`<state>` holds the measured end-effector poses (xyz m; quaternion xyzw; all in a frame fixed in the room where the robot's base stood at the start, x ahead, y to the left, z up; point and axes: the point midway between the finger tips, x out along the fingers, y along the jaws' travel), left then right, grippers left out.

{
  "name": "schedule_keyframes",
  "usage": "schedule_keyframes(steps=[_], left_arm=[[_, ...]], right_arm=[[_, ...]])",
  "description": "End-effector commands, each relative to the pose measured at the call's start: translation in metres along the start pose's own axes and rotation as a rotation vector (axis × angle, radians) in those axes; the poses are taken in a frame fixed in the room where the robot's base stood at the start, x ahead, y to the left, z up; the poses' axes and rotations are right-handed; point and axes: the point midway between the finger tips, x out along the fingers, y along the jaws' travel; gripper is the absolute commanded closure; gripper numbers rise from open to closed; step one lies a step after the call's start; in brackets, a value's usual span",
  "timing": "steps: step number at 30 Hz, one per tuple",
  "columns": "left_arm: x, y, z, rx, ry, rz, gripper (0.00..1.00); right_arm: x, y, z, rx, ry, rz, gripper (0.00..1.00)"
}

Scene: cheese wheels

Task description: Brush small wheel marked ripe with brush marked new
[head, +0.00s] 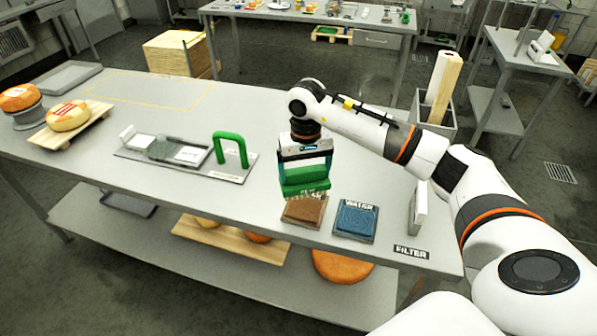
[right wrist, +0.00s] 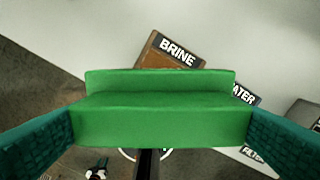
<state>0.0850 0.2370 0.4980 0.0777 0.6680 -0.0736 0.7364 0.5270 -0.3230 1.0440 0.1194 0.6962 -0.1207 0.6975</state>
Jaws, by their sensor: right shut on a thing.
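My right gripper (head: 304,172) is shut on a green brush (head: 306,183) and holds it upright over the brown brine pad (head: 303,212). Pale bristles and a small label show at the brush's lower edge; the label is too small to read surely. In the right wrist view the green handle (right wrist: 160,122) lies between both fingers. Two cheese wheels are at the table's far left: an orange wheel (head: 19,97) on a grey round stand and a yellow wheel (head: 67,115) on a wooden board. Both have red markings that I cannot read. My left gripper is not in view.
A blue pad marked WATER (head: 354,221) is right of the brine pad, with a FILTER label (head: 411,253) near the table's edge. More wheels lie on the lower shelf.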

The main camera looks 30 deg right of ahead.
Motion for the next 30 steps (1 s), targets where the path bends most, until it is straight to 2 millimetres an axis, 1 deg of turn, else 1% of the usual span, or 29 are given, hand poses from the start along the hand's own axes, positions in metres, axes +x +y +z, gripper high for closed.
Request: schedule_keyframes(steps=[1, 5, 10, 15, 18, 22, 30], left_arm=[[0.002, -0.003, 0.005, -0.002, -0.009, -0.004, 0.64], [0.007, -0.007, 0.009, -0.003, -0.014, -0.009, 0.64], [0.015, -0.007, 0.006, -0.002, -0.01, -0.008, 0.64], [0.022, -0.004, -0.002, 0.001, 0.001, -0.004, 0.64], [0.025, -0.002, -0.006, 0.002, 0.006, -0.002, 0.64], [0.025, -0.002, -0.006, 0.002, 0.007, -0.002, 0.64], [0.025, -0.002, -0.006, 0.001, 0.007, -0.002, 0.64]], right_arm=[[0.004, 0.0, 0.0, 0.0, 0.0, 0.001, 0.27], [0.013, 0.001, 0.0, -0.001, 0.0, 0.001, 0.27], [0.031, 0.001, -0.001, -0.001, 0.001, 0.001, 0.27], [0.048, 0.001, -0.001, 0.0, 0.001, 0.001, 0.27], [0.054, 0.001, 0.0, -0.001, 0.0, 0.001, 0.27], [0.058, 0.001, 0.0, -0.001, -0.001, 0.001, 0.27], [0.057, 0.001, 0.0, -0.001, -0.001, 0.001, 0.27]])
